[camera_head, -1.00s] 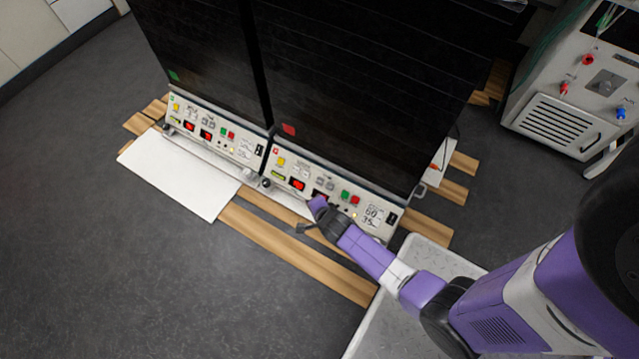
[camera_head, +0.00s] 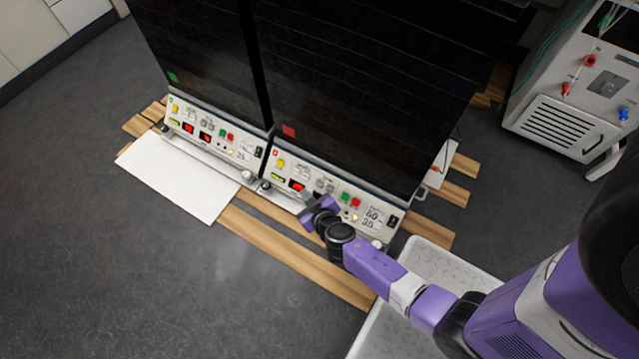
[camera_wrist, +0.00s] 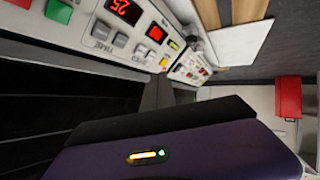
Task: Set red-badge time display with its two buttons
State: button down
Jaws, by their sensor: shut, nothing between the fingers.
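The red-badge panel (camera_head: 335,196) is the right one of two control panels, under a dark door with a red square (camera_head: 288,131). Its left red display (camera_head: 297,186) is visible; the right display is mostly hidden behind my gripper (camera_head: 312,208). In the wrist view two red displays show: one (camera_wrist: 125,9) seems to read 25, the other (camera_wrist: 155,33) is unreadable.
The green-badge panel (camera_head: 213,130) adjoins on the left. A white board (camera_head: 180,175) and wooden slats (camera_head: 290,260) lie on the floor in front. A white machine (camera_head: 575,110) stands at the right. The grey floor at the left is clear.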

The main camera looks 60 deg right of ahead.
aim_at(320, 184)
jog(key=d+f+b, duration=0.3)
jog(key=d+f, duration=0.2)
jog(key=shift+w+d+b, duration=0.1)
jog(key=shift+d+b, duration=0.05)
jog(key=shift+b, duration=0.15)
jog(key=shift+d+f+b, duration=0.35)
jog(key=shift+d+f, duration=0.1)
jog(key=shift+d, duration=0.2)
dwell(1.7)
jog(key=shift+d+f, duration=0.3)
jog(key=shift+d+f+b, duration=0.3)
jog(key=shift+d+b, duration=0.05)
jog(key=shift+b, duration=0.15)
dwell(0.6)
jog(key=shift+r, duration=0.1)
jog(key=shift+a+r+p, duration=0.4)
jog(key=shift+a+r, duration=0.1)
jog(key=shift+a, duration=0.15)
